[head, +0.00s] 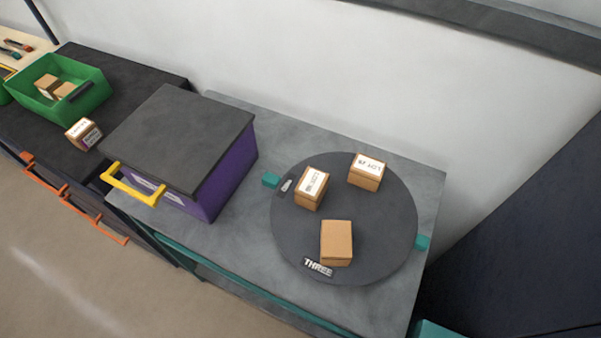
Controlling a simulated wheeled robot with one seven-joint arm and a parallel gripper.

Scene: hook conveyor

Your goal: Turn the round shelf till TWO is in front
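The round shelf (385,222) is a dark grey disc lying flat on the grey table at the right. A label reading THREE (318,267) sits at its near edge, towards the front of the table. Another small label (287,186) is at its left edge, too small to read. Three cardboard boxes stand on the disc: a plain-topped box (336,243) near the THREE label, a box with a white label (312,188) at the upper left, and another labelled box (367,171) at the back. No label reading TWO is legible. My gripper is not in view.
Teal blocks sit at the disc's left (270,180) and right (422,243). A purple box with dark lid (180,135) and yellow handle (133,186) stands left. Beyond are a green bin (88,101) and a small carton (83,134). A wall stands behind.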

